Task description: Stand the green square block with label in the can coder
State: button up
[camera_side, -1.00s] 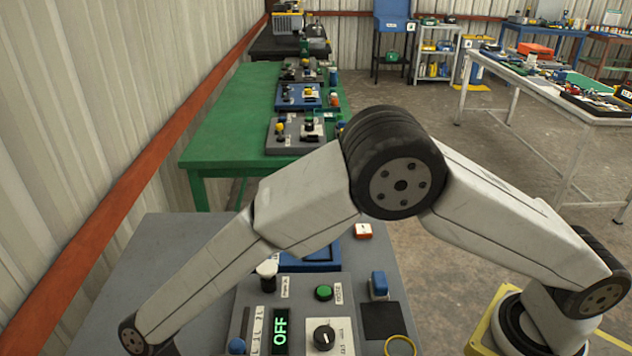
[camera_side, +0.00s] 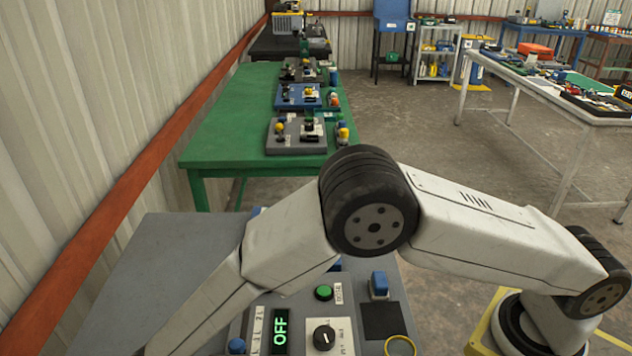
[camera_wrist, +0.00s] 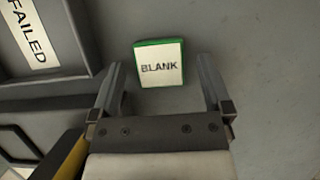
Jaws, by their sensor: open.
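The green square block (camera_wrist: 160,44) shows in the wrist view with a white label reading BLANK facing up. It lies flat on the grey surface. My gripper (camera_wrist: 158,68) is open, with one finger on each side of the block and clear space between fingers and block. The block and my gripper are not visible in the side view. A grey control panel (camera_side: 355,305) with a display reading OFF sits low in the side view; I cannot tell which part is the can coder.
A walled holder marked FAILED (camera_wrist: 28,35) is at the upper left of the wrist view. The panel carries a green button (camera_side: 323,292), a black knob (camera_side: 324,337) and a blue part (camera_side: 379,285). A green table (camera_side: 225,135) with similar panels stands behind.

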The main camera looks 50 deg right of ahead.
dwell(0.3)
grip_shut()
jog(key=shift+r, duration=0.15)
notch_tip(320, 180, up, 10)
dwell(0.8)
dwell(0.3)
jog(key=shift+w, duration=0.1)
